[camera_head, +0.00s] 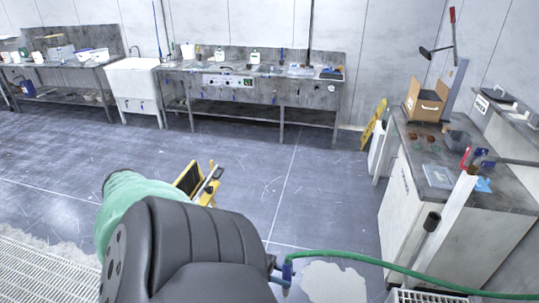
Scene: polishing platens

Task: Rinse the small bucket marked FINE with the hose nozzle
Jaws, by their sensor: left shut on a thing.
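My left arm fills the bottom middle, and its gripper (277,266) shows at the arm's right edge, mostly hidden by the arm. It is shut on the blue hose nozzle (287,272), which points down over the floor. The green hose (400,268) runs from the nozzle to the right edge. Small white buckets stand far off: one (38,58) on the left bench and one (187,51) on the middle bench. No label can be read, so I cannot tell whether either is marked FINE. My right gripper is not in view.
A white sink (132,78) stands between the far benches. A right-hand counter (407,150) carries an open cardboard box (425,101). A yellow-framed object (200,184) and a green rounded thing (128,200) stand behind my arm. The middle floor is clear, with a pale patch (335,283) near the nozzle.

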